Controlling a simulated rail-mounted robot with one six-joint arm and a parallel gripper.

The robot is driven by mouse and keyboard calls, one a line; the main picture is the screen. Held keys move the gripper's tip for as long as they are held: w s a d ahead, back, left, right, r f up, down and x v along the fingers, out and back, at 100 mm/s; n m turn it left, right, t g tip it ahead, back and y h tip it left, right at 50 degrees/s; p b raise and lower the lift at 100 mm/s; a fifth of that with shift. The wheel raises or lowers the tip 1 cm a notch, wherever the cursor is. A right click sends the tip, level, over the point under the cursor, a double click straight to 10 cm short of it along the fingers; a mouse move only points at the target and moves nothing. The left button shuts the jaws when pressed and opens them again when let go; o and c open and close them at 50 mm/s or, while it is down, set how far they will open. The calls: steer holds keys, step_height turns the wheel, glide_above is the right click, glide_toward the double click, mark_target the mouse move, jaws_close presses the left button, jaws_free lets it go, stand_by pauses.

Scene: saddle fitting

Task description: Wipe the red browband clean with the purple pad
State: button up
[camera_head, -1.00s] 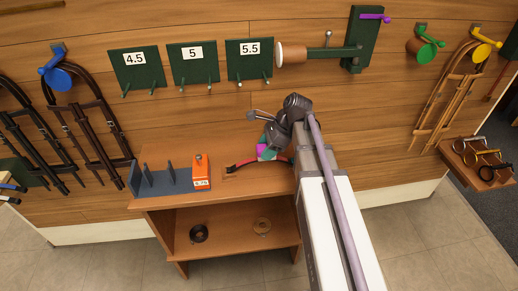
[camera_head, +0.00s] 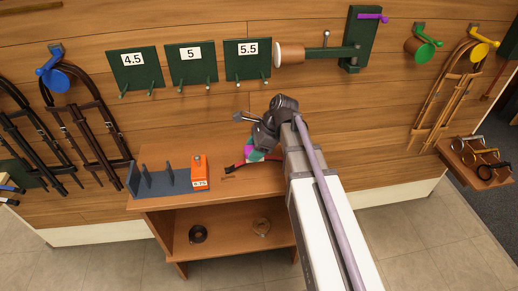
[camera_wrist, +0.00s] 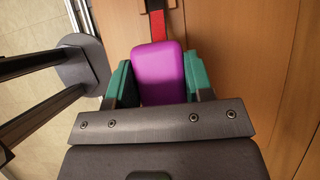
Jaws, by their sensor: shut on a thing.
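My gripper (camera_wrist: 157,82) is shut on the purple pad (camera_wrist: 158,72), which sits between its two green fingers in the wrist view. In the head view the pad (camera_head: 249,144) shows low over the table top. The red browband (camera_wrist: 154,20) runs out from beyond the pad's far end in the wrist view; the pad hides part of it. In the head view the browband (camera_head: 236,167) lies on the table, and its right part is hidden by my arm. I cannot tell whether the pad touches the band.
The wooden table (camera_head: 215,186) carries a grey slotted rack (camera_head: 160,183) and an orange block (camera_head: 199,172) left of the band. Two round coils lie on the lower shelf (camera_head: 225,240). Green numbered boards (camera_head: 191,66) and a green wall bracket (camera_head: 361,40) are above.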

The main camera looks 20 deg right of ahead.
mark_target(246, 149)
steer(key=a, duration=0.2)
steer(key=shift+w+a+r, duration=0.1)
steer(key=shift+w+a, duration=0.05)
steer(key=shift+a, duration=0.15)
step_height(246, 149, up, 6)
steer(key=p, duration=0.6)
step_height(246, 149, up, 3)
steer(key=p, duration=0.3)
steer(key=shift+r, duration=0.15)
